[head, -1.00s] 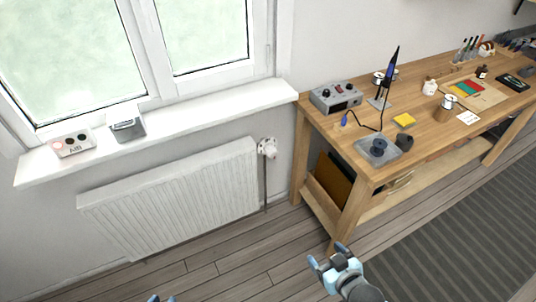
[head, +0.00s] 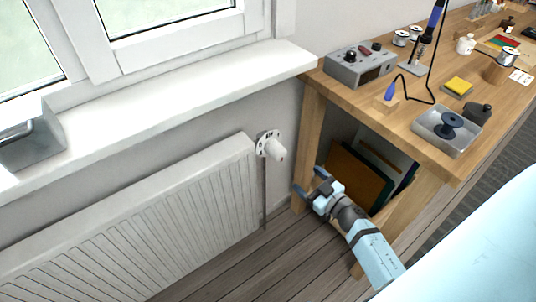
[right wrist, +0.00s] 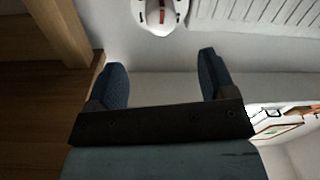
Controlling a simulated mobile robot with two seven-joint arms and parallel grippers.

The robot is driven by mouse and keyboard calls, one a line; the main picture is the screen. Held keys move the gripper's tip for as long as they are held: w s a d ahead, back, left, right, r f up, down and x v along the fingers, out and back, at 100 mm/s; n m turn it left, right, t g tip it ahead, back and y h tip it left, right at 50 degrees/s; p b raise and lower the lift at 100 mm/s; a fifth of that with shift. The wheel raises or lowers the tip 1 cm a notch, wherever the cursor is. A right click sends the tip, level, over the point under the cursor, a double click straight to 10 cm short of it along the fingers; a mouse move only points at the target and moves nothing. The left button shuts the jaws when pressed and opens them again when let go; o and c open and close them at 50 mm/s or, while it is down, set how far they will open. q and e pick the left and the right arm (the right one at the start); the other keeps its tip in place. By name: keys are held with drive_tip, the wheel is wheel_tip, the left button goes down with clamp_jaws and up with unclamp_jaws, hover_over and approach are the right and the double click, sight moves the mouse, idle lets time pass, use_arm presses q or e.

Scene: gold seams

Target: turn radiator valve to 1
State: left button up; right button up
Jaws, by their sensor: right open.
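The radiator valve (head: 272,146) is a white knob with a marked round dial, at the upper right end of the white radiator (head: 150,228). The number it is set to is too small to read. It also shows at the top of the right wrist view (right wrist: 160,14), with a red mark on it. My right gripper (head: 308,182) is open and empty, below and to the right of the valve, apart from it. In the right wrist view the valve lies beyond the two blue fingertips (right wrist: 160,72), roughly between them. My left gripper is not in view.
The wooden workbench (head: 428,148) stands close on the right, its front leg (head: 310,140) near my right gripper. The white windowsill (head: 170,95) juts out above the radiator. Boards lean under the bench. A pipe runs down below the valve.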

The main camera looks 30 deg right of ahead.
sight(283, 157)
drive_tip(key=w, duration=0.4)
drive_tip(key=w+a+b, duration=0.1)
drive_tip(key=w, duration=0.3)
drive_tip(key=w+b, duration=0.1)
drive_tip(key=w, duration=0.3)
drive_tip(key=shift+w+a+r, duration=0.1)
drive_tip(key=shift+w+a, duration=0.1)
drive_tip(key=shift+a, duration=0.05)
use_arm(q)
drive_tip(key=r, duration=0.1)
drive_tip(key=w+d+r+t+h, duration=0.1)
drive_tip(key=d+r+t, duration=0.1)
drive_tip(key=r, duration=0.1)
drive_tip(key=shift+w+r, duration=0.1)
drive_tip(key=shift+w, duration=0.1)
use_arm(e)
drive_tip(key=shift+w, duration=0.35)
drive_tip(key=shift+c, duration=0.2)
drive_tip(key=shift+a, duration=0.1)
drive_tip(key=c, duration=0.9)
